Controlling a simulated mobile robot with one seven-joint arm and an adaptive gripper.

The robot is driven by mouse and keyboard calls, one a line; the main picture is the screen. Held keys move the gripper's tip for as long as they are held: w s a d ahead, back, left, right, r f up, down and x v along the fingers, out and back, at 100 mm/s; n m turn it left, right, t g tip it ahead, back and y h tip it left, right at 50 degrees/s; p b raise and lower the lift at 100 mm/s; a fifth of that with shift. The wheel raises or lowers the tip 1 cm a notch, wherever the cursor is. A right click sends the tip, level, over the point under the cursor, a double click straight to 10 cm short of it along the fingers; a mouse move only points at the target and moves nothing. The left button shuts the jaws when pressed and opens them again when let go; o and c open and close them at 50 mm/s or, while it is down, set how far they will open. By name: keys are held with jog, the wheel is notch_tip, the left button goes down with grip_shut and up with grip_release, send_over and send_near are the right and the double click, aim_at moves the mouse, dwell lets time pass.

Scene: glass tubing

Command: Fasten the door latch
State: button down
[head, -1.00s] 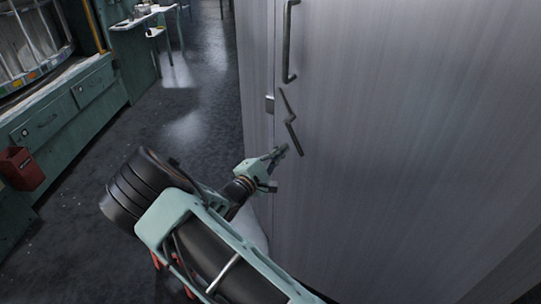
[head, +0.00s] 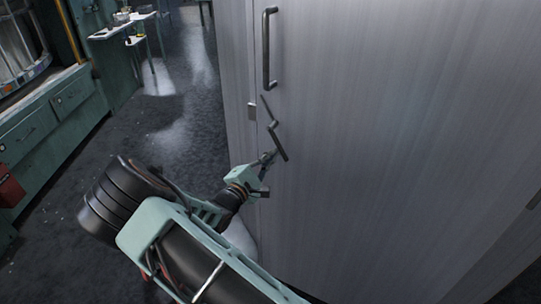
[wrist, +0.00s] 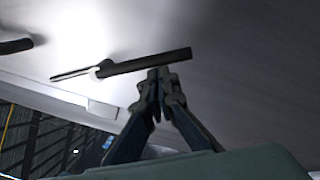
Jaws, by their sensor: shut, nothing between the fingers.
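The door latch (head: 273,126) is a dark, thin bar with a bend at its middle, on the grey door (head: 390,110) near its left edge. It slants from upper left to lower right. A small metal keeper plate (head: 252,111) sits left of it on the frame. My gripper (head: 270,157) is shut and empty, close to the latch's lower arm. In the wrist view the fingertips (wrist: 160,77) sit just below the latch bar (wrist: 150,62) in the picture; I cannot tell whether they touch it.
A dark vertical door handle (head: 267,48) stands above the latch; its end shows in the wrist view (wrist: 16,46). Green drawers (head: 45,130) and a red box (head: 9,186) are at the left. The floor (head: 175,110) between is open.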

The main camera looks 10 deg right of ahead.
aim_at(282, 153)
jog(key=shift+s+d+r, duration=0.1)
jog(key=shift+d, duration=0.05)
jog(key=shift+s+d+r+n+p, duration=0.3)
jog(key=shift+n+p, duration=0.2)
jog(key=shift+n, duration=0.2)
jog(key=shift+s+d+r+n+p, duration=0.25)
jog(key=shift+n+p, duration=0.2)
jog(key=shift+n, duration=0.25)
jog(key=n+p, duration=0.1)
jog(key=d+r+n+p, duration=0.1)
jog(key=shift+s+d+n, duration=0.15)
jog(key=shift+s+n, duration=0.25)
jog(key=r+n+p, duration=0.1)
jog(key=d+r+n+p, duration=0.1)
jog(key=n+p, duration=0.1)
jog(key=s+r+n+p, duration=0.1)
jog(key=n, duration=0.1)
jog(key=shift+s+d+r+t, duration=0.1)
jog(key=shift+d+r+t, duration=0.05)
jog(key=shift+d+t, duration=0.15)
jog(key=shift+r+p, duration=0.1)
jog(key=shift+p, duration=0.25)
